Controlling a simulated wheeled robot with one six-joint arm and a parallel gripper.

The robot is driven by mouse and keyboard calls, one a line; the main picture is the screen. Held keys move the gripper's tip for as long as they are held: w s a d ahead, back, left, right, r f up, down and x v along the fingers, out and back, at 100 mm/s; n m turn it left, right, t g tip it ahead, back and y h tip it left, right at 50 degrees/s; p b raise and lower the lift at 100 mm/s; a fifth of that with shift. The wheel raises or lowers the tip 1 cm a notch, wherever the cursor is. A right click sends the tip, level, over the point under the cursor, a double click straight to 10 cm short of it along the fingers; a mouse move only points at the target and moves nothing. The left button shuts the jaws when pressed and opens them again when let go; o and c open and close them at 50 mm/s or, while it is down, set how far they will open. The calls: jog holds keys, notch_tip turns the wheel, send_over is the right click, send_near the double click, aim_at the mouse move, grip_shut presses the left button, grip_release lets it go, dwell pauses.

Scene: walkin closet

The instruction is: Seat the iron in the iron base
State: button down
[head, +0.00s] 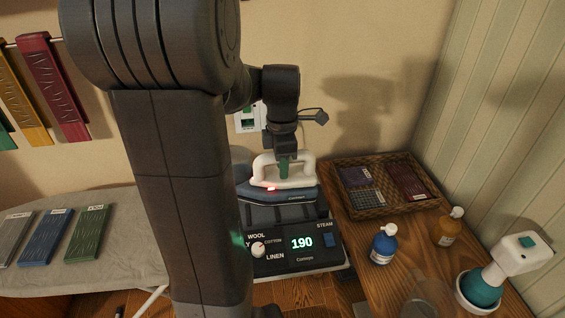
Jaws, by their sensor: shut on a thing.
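The iron (300,178), with a white handle and a dark blue body, is in the middle of the head view with a small red light lit. My gripper (284,162) comes down from above and is shut on its handle. The iron base (322,255) is below it, with a black front panel, a dial marked WOOL, COTTON and LINEN, and a green 190 display. The iron is level over the upper part of the base. I cannot tell whether it touches. My arm hides the base's left side.
A wicker tray (345,200) with folded cloths sits right of the base on a wooden top (400,290). A blue bottle (383,245), an amber bottle (451,228) and a white-and-teal sprayer (490,275) stand there. An ironing board (120,265) holding folded cloths is left.

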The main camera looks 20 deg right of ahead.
jog(key=shift+f+b, duration=2.25)
jog(key=shift+f, duration=1.1)
jog(key=shift+f, duration=0.1)
jog(key=c, duration=1.1)
grip_release()
notch_tip(320, 180, up, 14)
jog(key=shift+f+p, duration=0.1)
jog(key=shift+p, duration=0.2)
notch_tip(320, 180, down, 14)
jog(key=shift+r+b, duration=0.1)
jog(key=shift+b, duration=0.2)
